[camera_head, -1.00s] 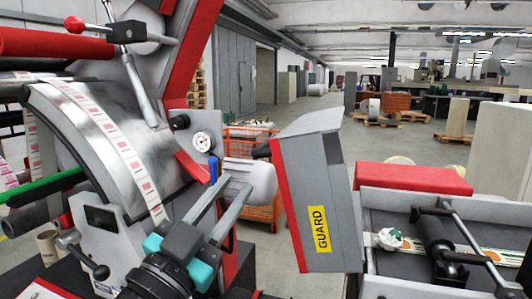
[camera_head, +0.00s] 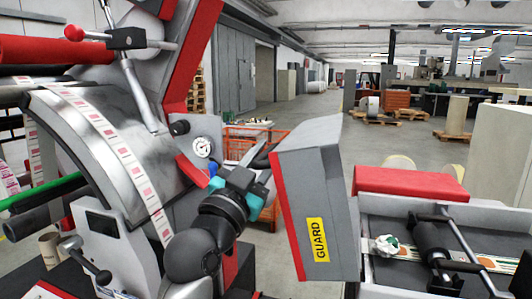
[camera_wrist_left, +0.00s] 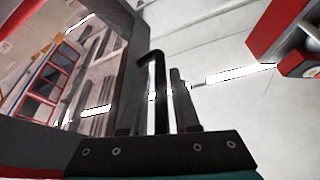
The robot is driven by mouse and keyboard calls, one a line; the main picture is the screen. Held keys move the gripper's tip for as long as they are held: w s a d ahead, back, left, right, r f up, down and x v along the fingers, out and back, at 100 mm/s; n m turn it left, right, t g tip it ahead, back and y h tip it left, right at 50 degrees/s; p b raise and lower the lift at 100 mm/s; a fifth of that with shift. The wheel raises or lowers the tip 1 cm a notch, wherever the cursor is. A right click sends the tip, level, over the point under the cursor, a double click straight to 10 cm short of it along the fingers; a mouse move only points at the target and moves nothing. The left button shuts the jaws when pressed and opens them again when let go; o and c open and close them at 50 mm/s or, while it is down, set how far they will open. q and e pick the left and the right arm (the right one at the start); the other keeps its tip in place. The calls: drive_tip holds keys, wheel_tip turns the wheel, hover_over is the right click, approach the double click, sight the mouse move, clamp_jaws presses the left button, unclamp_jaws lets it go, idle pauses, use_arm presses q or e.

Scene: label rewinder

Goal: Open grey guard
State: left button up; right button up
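The grey guard (camera_head: 345,190) is a box-like cover with a red left edge and a yellow "GUARD" label, right of centre in the head view. It stands slightly tilted. My left gripper (camera_head: 265,168) reaches up to the guard's left side, its fingertips partly hidden by the guard's edge. In the left wrist view the gripper (camera_wrist_left: 158,100) has its fingers spread. A thin black hooked bar (camera_wrist_left: 159,90), probably the guard's handle, shows between them; I cannot tell whether they touch it. My right gripper is not in view.
The label machine (camera_head: 110,140) with its curved metal plate fills the left. A pressure gauge (camera_head: 203,147) sits just left of my gripper. A red-ended conveyor unit (camera_head: 410,181) with rollers stands right of the guard. An orange crate (camera_head: 243,140) and open floor lie behind.

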use_arm(q)
clamp_jaws()
idle(1.4)
